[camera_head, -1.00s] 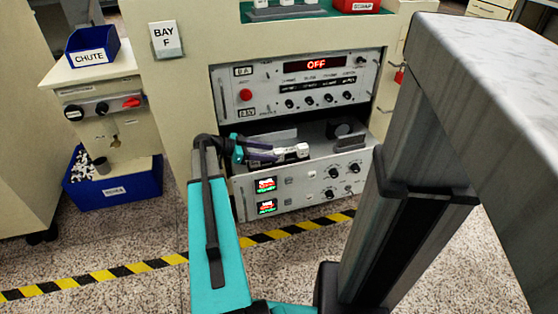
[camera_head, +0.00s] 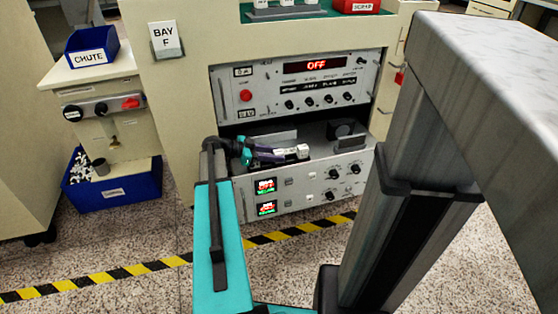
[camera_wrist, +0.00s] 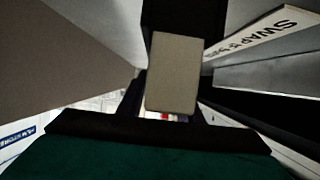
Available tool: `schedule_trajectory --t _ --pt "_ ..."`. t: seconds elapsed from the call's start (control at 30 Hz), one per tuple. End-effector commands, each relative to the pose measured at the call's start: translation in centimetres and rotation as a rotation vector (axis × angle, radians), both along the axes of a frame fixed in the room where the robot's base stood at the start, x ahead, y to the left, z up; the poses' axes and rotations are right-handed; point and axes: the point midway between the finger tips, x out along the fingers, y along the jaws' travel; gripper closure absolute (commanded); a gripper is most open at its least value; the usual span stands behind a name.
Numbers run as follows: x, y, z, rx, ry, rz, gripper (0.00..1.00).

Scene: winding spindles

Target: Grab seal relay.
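A small light block, which I take to be the seal relay (camera_head: 303,151), is in the pulled-out lower drawer (camera_head: 312,190) of the bay F cabinet. My gripper (camera_head: 284,154) reaches into the drawer from the left, its purple-grey end right up against the block. In the wrist view a beige block (camera_wrist: 172,75) sits directly ahead, between the dark fingers of my gripper (camera_wrist: 166,105). The fingers flank its lower end. Whether they press on it is too dark to tell. The block's far end meets a black part.
A unit reading OFF (camera_head: 317,65) sits above the drawer, leaving a low gap. A label starting "SWAP" (camera_wrist: 262,36) is at upper right in the wrist view. A blue CHUTE bin (camera_head: 92,50) is left.

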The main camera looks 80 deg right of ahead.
Motion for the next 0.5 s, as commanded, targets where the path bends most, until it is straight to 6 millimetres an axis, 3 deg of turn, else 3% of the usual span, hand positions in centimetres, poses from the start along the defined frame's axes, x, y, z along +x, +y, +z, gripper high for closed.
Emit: schedule_trajectory --t 0.03,0.17,0.5 --pt "0.01 0.0 0.0 0.0 0.0 0.0 0.77" --pt "0.01 0.0 0.0 0.0 0.0 0.0 0.98" --pt "0.03 0.0 0.37 -0.001 0.0 0.0 0.98"
